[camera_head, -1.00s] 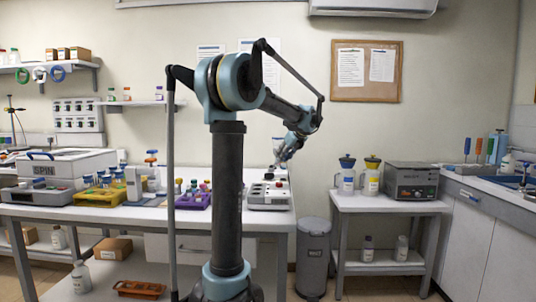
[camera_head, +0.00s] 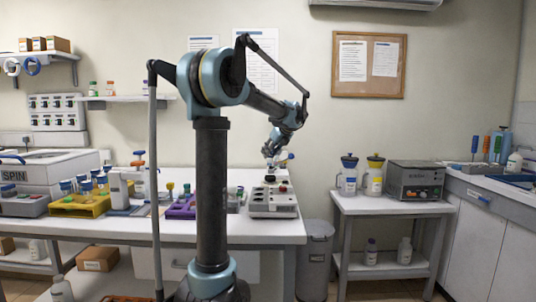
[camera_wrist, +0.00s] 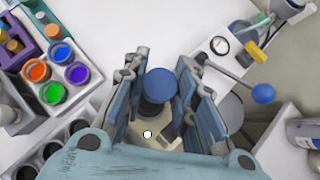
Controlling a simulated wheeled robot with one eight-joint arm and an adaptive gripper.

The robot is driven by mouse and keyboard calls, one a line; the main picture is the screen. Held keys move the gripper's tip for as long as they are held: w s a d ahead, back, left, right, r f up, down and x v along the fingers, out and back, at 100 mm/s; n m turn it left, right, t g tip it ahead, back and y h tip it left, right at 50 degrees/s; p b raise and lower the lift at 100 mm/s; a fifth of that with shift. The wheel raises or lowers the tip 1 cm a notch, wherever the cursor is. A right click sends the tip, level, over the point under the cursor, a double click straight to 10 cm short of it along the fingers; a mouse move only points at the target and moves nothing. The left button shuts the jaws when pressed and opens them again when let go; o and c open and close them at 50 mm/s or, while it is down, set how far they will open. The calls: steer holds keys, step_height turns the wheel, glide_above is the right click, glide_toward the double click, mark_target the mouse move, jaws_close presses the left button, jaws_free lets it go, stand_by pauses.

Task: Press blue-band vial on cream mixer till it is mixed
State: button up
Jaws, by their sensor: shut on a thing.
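The cream mixer (camera_head: 273,203) is a low box with dark and red parts on top, at the right end of the bench. A black cup (camera_head: 270,178) stands up on it. My gripper (camera_head: 268,155) is just above this cup, with a small gap below it. In the wrist view my gripper (camera_wrist: 168,75) is shut on the vial, whose round blue top (camera_wrist: 160,84) shows between the fingers. A dark round part shows just below that top. The vial's band and lower end are hidden, so contact with the mixer cannot be seen.
A purple rack (camera_head: 182,208) and a yellow rack (camera_head: 80,205) of vials stand left of the mixer. In the wrist view a lever with a blue ball (camera_wrist: 263,93) and a dial (camera_wrist: 219,45) lie right of my gripper. A bin (camera_head: 317,250) stands beside the bench.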

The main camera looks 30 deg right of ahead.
mark_target(270, 164)
steer(key=shift+d+f, duration=0.1)
steer(key=shift+f, duration=0.05)
steer(key=shift+s+f, duration=0.1)
steer(key=shift+f, duration=1.7)
steer(key=shift+s+f, duration=0.1)
steer(key=shift+f, duration=1.1)
stand_by(4.8)
